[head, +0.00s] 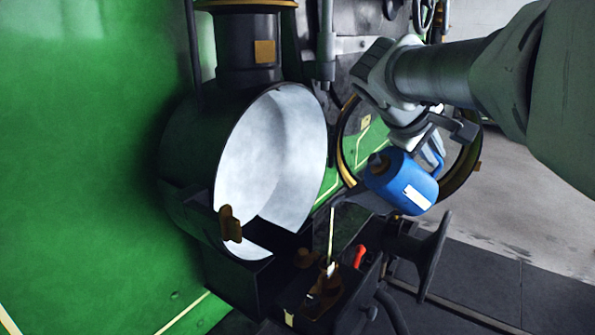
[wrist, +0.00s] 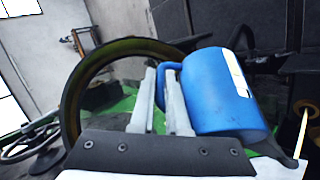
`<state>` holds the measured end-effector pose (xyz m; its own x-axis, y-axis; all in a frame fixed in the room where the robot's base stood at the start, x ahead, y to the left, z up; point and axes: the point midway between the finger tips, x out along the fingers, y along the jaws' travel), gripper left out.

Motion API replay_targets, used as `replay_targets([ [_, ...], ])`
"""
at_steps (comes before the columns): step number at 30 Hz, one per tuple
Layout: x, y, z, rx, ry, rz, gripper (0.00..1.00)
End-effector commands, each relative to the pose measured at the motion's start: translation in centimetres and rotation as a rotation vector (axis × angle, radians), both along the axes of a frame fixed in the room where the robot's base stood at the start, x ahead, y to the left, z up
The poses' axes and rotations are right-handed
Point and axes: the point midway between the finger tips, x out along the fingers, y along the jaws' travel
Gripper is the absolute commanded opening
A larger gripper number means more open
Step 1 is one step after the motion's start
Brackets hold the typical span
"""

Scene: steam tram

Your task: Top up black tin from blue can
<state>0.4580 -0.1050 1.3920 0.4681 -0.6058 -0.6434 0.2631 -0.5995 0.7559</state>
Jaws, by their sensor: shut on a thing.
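The blue can (head: 402,182), with a white label, hangs tilted at the right of the locomotive front. It fills the right middle of the wrist view (wrist: 215,95). My gripper (head: 432,148) is shut on its handle, which shows between the fingers in the wrist view (wrist: 160,90). The can's dark spout (head: 352,200) points left. A thin pale yellow stream (head: 332,235) runs down from its tip to brass-coloured fittings (head: 325,285) on a dark ledge. In the wrist view, the stream meets a brass-rimmed round opening (wrist: 305,106). I cannot clearly pick out the black tin among these dark parts.
The black smokebox with its pale open interior (head: 270,155) stands left of the can, against green bodywork (head: 90,150). A red-handled item (head: 360,257) lies on the ledge by the stream. A black buffer (head: 428,258) juts out at right. A round brass-edged door (wrist: 72,95) stands behind the can.

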Motion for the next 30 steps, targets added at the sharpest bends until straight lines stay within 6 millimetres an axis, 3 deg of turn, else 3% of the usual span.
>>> replay_targets([
  [30, 0.06, -0.43, -0.82, 0.05, 0.005, 0.0, 0.0],
])
